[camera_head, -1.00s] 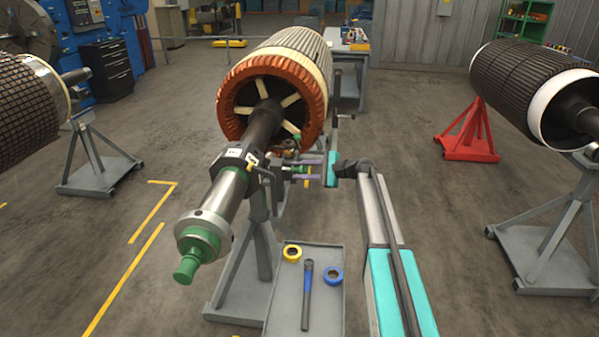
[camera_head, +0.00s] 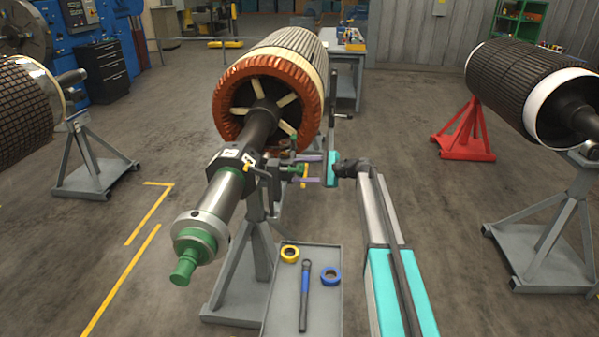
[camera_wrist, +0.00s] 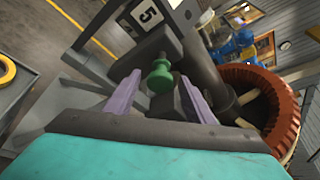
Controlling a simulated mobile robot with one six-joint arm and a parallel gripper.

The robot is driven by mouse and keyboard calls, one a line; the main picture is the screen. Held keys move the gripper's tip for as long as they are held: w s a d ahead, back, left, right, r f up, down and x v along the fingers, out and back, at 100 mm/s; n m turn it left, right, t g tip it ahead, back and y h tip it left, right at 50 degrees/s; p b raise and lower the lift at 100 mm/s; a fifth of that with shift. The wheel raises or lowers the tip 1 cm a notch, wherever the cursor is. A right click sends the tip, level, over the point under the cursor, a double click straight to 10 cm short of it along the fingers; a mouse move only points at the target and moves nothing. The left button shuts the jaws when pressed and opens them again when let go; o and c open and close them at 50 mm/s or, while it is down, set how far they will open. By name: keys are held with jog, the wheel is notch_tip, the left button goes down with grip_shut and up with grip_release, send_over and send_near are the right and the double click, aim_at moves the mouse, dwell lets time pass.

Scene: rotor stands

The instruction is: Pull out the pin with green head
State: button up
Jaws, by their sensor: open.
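The pin with the green head (camera_wrist: 160,76) is on the dark block (camera_wrist: 160,42) marked with a "5" plate in the wrist view. Its round green head faces my gripper (camera_wrist: 157,90) and lies between the two purple fingers, near their tips. The fingers are open and apart from each other; a gap shows on both sides of the head. In the head view, my gripper (camera_head: 306,170) reaches left towards the stand under the rotor shaft, and the green head (camera_head: 290,170) shows small between its fingers. The pin's shank is mostly hidden.
A grey tray (camera_head: 326,306) below holds a yellow tape roll (camera_head: 290,254), a blue tape roll (camera_head: 331,275) and a blue-handled tool (camera_head: 304,295). The shaft (camera_head: 222,197) and the rotor (camera_head: 293,62) are close to my gripper. A red stand (camera_head: 466,134) is far right.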

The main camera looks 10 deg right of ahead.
jog(key=b+v, duration=0.3)
jog(key=v, duration=1)
jog(key=shift+b, duration=0.3)
jog(key=shift+d, duration=0.15)
jog(key=shift+f, duration=0.1)
